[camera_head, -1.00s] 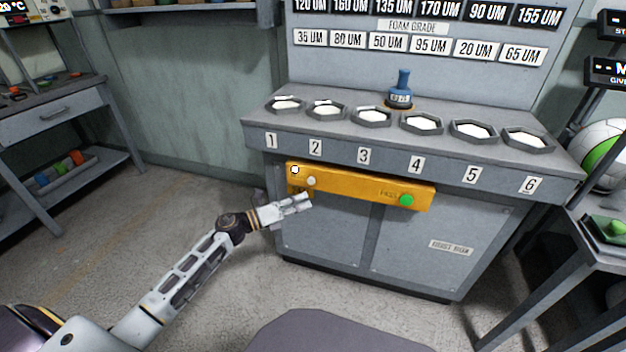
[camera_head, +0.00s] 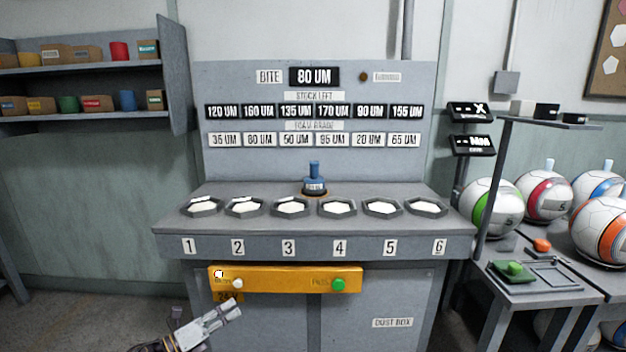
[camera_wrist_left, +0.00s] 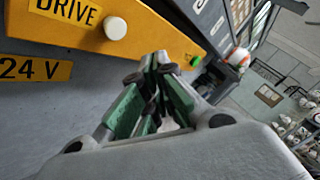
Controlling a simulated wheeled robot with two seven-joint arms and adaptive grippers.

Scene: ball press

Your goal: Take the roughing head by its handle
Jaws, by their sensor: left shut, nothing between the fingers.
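The roughing head (camera_head: 314,181) is a blue piece with an upright blue handle (camera_head: 314,167). My left gripper (camera_head: 232,308) is shut and empty, low in front of the bench, below the left end of the yellow bar and well away from the roughing head. In the left wrist view its green-padded fingers (camera_wrist_left: 152,100) are together, close to the yellow bar. My right gripper is not in view.
The yellow bar (camera_head: 290,280) has a white button (camera_head: 237,284) and a green button (camera_head: 338,285). Several white pads in dark hexagonal frames line the bench top. A sign panel (camera_head: 222,95) rises behind. Balls (camera_head: 497,207) and a side table (camera_head: 520,291) stand at the right.

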